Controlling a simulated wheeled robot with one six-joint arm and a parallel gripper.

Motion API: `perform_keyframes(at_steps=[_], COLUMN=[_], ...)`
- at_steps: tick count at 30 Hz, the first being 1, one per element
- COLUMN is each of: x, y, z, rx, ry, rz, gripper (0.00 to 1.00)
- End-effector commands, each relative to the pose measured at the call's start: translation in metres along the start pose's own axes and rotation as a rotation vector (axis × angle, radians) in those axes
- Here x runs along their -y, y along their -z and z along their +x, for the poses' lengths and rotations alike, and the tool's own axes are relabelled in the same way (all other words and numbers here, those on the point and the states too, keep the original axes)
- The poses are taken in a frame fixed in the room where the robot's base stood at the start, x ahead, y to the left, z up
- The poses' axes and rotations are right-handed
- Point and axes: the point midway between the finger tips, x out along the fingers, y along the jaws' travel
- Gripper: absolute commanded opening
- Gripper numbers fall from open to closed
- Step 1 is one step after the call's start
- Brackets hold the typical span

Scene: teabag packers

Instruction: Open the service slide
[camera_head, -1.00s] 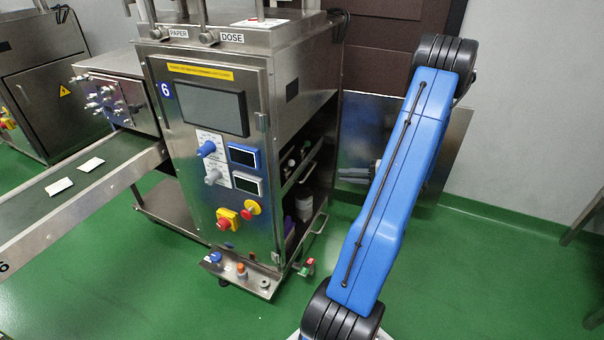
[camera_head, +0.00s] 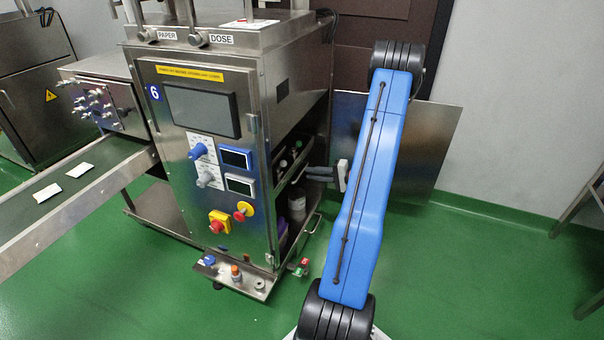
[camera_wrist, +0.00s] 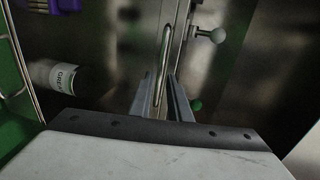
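A long metal bar handle (camera_head: 293,174) runs along the open right side of the steel machine, at the front edge of an upper shelf or slide that looks pushed in. In the wrist view the bar handle (camera_wrist: 164,48) stands lengthwise between my fingers. My gripper (camera_head: 308,174) reaches in from the right at that height. In the wrist view my gripper (camera_wrist: 161,98) has its two fingers apart, one on each side of the bar, with a gap showing. Whether either finger touches the bar is unclear.
A white labelled bottle (camera_wrist: 63,77) and purple items (camera_wrist: 66,5) lie on the lower level, with a lower rail (camera_head: 316,224) outside them. A metal panel (camera_head: 425,150) stands behind my arm.

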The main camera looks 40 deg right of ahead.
Motion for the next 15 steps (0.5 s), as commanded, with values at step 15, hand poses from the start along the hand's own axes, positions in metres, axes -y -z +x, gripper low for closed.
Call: perform_keyframes(at_steps=[15], x=[0.000], y=[0.000], z=[0.052], rx=[0.000], ry=[0.000], rz=[0.000], gripper=[0.17])
